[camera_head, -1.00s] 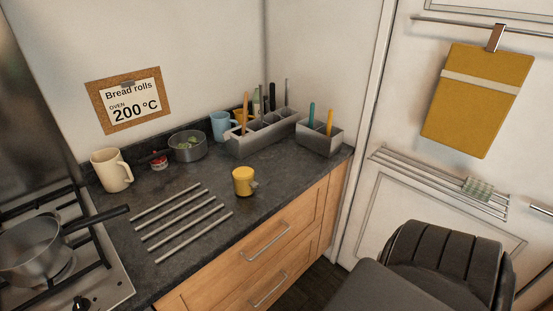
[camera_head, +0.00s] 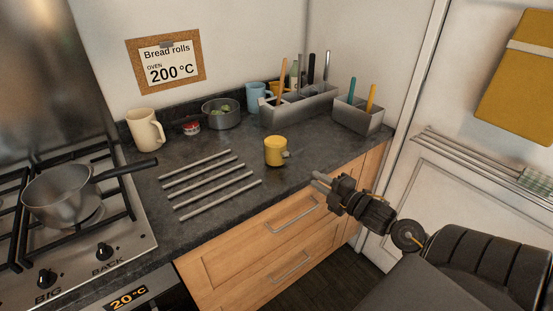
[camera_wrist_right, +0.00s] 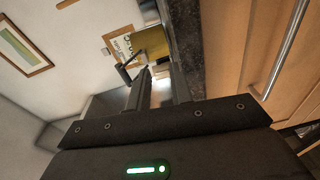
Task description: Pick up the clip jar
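The clip jar (camera_head: 274,152) is a small yellow jar with a grey clip at its right side. It stands upright on the dark countertop, right of the metal bars. My right gripper (camera_head: 318,180) is beyond the counter's front edge, to the right of and nearer than the jar, with a gap between them. In the right wrist view the yellow jar (camera_wrist_right: 150,44) shows ahead of the fingertips (camera_wrist_right: 161,80), which are apart with nothing between them. My left gripper is not in view.
Metal bars (camera_head: 210,184) lie left of the jar. Behind stand a cream mug (camera_head: 145,130), a pot (camera_head: 221,115), a blue mug (camera_head: 258,96) and grey utensil holders (camera_head: 300,108). A saucepan (camera_head: 62,192) sits on the hob. The counter around the jar is clear.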

